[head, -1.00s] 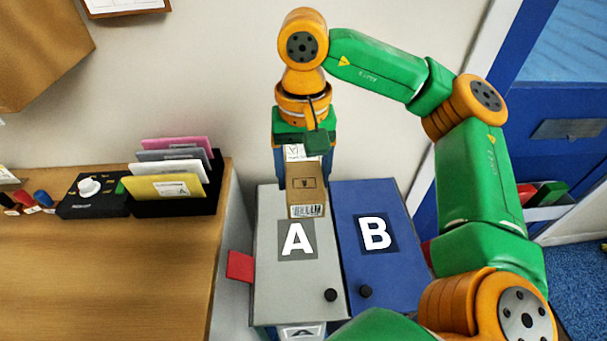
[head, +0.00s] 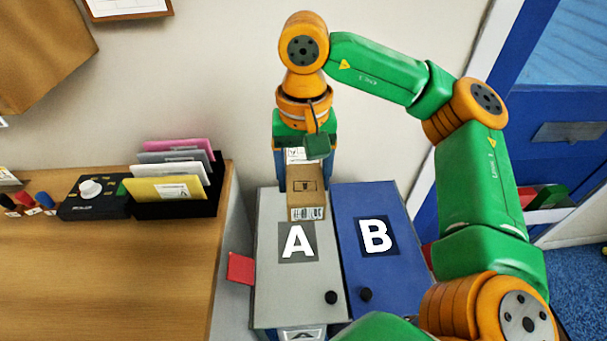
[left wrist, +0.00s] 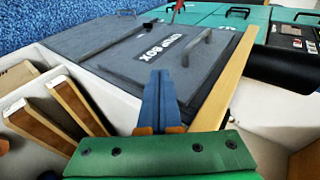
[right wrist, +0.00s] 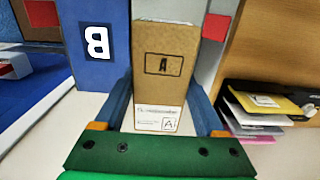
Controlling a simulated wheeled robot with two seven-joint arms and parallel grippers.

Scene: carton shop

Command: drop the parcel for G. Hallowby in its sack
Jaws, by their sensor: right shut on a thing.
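My right gripper (head: 304,172) is shut on a brown cardboard parcel (head: 306,186), with a finger on each side. It shows over the back end of the grey lid marked A (head: 270,285). In the right wrist view the parcel (right wrist: 165,85) stands between the fingers, with a letter A mark and a white label. The name on the label is too small to read. The blue lid marked B (head: 372,205) lies to the right; both lids look closed, and no sack shows. My left gripper (left wrist: 160,98) is shut and empty, over a grey box lid in the left wrist view.
A wooden counter (head: 110,265) on the left holds a file rack with coloured envelopes (head: 165,188) and a black device (head: 95,195). A red tab (head: 240,268) sticks out beside lid A. A wall stands close behind the lids.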

